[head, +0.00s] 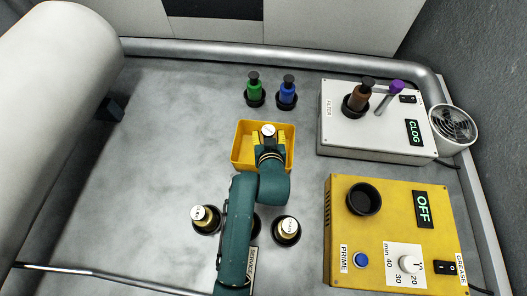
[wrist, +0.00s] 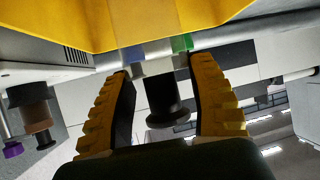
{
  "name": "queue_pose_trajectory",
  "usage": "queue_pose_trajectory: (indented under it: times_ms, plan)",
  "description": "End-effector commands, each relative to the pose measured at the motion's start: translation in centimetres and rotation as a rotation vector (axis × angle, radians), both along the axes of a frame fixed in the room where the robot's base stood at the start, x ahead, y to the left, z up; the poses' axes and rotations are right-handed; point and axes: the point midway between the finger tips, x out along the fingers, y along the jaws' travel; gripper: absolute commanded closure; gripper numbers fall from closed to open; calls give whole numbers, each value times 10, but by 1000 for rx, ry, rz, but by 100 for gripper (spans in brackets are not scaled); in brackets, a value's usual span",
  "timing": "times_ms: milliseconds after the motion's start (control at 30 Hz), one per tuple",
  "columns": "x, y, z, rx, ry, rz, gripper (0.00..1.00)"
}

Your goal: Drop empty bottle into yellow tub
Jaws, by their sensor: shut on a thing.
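In the wrist view, the bottle's black neck and flared cap (wrist: 167,112) show between my two yellow fingers (wrist: 165,100). The tub's yellow wall (wrist: 150,22) fills the top of the wrist view.
Green (head: 254,90) and blue (head: 287,92) bottles stand behind the tub. The white filter box (head: 340,140) and yellow grease box (head: 340,250) are at right.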

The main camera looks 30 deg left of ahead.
Motion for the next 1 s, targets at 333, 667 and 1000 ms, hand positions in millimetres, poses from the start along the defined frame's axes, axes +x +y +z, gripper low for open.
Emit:
queue_pose_trajectory:
  times_ms: [333, 667, 1000]
  plan:
    - [0, 0, 2, 0, -1, 0, 14]
    - [-10, -5, 7, 0, -1, -1, 14]
    - [-73, -39, 46, 1, -1, -1, 14]
